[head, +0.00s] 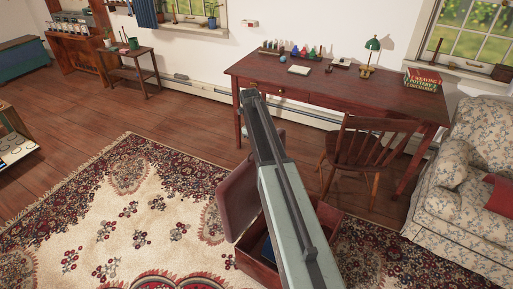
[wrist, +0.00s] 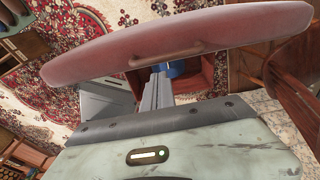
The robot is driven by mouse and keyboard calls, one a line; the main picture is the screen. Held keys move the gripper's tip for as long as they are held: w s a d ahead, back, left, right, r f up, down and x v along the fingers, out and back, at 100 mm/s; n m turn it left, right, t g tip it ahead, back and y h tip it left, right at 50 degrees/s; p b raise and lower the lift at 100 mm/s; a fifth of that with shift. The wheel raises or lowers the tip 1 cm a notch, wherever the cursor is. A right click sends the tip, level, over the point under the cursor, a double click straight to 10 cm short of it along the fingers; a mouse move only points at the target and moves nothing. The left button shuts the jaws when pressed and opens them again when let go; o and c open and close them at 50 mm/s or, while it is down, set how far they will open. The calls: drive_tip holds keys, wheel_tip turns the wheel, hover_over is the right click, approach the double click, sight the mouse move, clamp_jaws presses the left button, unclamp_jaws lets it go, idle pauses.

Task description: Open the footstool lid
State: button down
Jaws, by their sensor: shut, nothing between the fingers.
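The footstool stands on the rug, partly behind my arm in the head view. Its reddish lid (head: 236,197) is raised and tilted up at the left side of the open box (head: 252,267). Something blue (head: 267,249) shows inside the box. In the wrist view the padded lid (wrist: 100,57) spans the upper part, with a bar handle (wrist: 165,54) on its near face. The box (wrist: 208,70) shows beyond it. My gripper (wrist: 158,82) is shut and empty, just below the lid in that picture. I cannot tell whether it touches the lid. In the head view my fingers are not clear.
A wooden chair (head: 360,150) and a desk (head: 330,88) stand behind and right of the footstool. A floral armchair (head: 455,215) is at the right. The patterned rug (head: 115,215) is clear at the left.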

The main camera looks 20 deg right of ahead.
drive_tip(key=w+a+r+p, duration=0.3)
drive_tip(key=w+r+p, duration=0.2)
drive_tip(key=r+p, duration=0.1)
drive_tip(key=shift+r+p, duration=0.35)
drive_tip(key=shift+r, duration=0.3)
drive_tip(key=shift+a, duration=0.2)
drive_tip(key=s+a+n, duration=0.5)
drive_tip(key=s+n, duration=0.4)
drive_tip(key=s+a+n+t, duration=0.1)
drive_tip(key=s+a+n, duration=0.4)
drive_tip(key=s+n, duration=0.5)
drive_tip(key=s+a+n, duration=0.5)
drive_tip(key=s+n, duration=0.4)
drive_tip(key=n, duration=0.1)
drive_tip(key=shift+s+a+f+y, duration=0.15)
drive_tip(key=shift+s+y, duration=0.15)
drive_tip(key=shift+y, duration=0.1)
